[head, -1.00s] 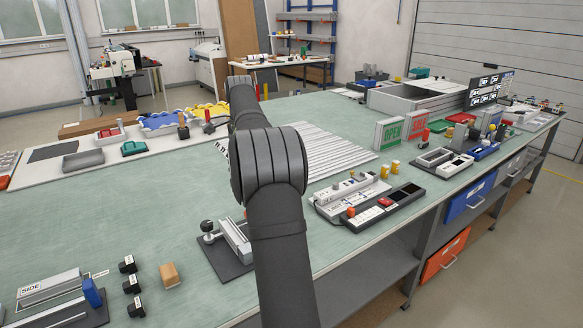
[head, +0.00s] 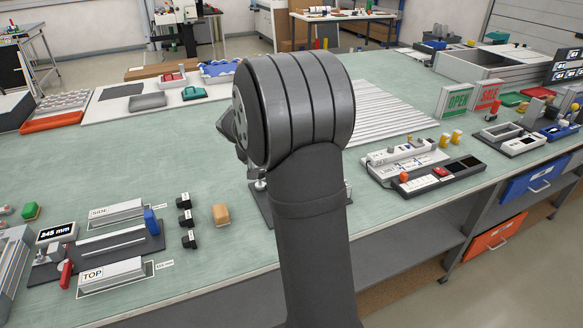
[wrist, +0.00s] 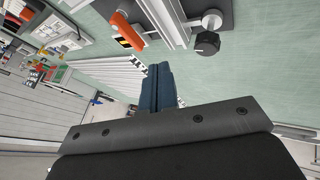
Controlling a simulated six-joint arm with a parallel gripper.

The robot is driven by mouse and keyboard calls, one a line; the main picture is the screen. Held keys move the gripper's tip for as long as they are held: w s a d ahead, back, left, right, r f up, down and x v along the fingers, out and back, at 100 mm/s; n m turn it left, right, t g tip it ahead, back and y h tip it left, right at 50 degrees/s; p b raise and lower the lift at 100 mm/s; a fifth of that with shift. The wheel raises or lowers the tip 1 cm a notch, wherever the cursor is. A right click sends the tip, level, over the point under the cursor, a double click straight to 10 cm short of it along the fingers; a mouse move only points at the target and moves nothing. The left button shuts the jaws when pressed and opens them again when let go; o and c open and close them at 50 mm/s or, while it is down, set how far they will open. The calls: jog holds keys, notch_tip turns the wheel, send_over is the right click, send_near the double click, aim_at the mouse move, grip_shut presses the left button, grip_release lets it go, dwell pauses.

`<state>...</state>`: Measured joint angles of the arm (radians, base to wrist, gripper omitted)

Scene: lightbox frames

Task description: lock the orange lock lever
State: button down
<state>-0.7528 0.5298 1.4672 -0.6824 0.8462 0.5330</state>
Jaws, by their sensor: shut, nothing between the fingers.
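The orange lever (wrist: 125,30) shows at the top of the wrist view, with a black-and-yellow striped patch at its near end. It lies beside a grey metal rail (wrist: 170,22) with a black knob (wrist: 207,43). My gripper (wrist: 158,68) is shut and empty, its dark blue fingers together below the lever in the picture and apart from it. In the head view my arm hides the lever and the fingers; only the edges of a dark base plate (head: 258,205) show beside the arm.
A wooden block (head: 221,214) and several black knobs (head: 185,218) lie left of my arm. A ribbed white panel (head: 395,112) lies behind it. A control box (head: 440,180) stands to the right.

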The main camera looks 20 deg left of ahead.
jog(key=shift+s+a, duration=0.1)
jog(key=shift+s, duration=0.05)
jog(key=shift+f, duration=0.1)
jog(key=x, duration=0.9)
jog(key=shift+f, duration=0.35)
jog(key=w+d, duration=0.2)
jog(key=shift+w+d+f, duration=0.1)
jog(key=shift+w+d, duration=0.05)
jog(key=shift+w, duration=0.25)
jog(key=shift+w+d, duration=0.25)
jog(key=shift+d, duration=0.05)
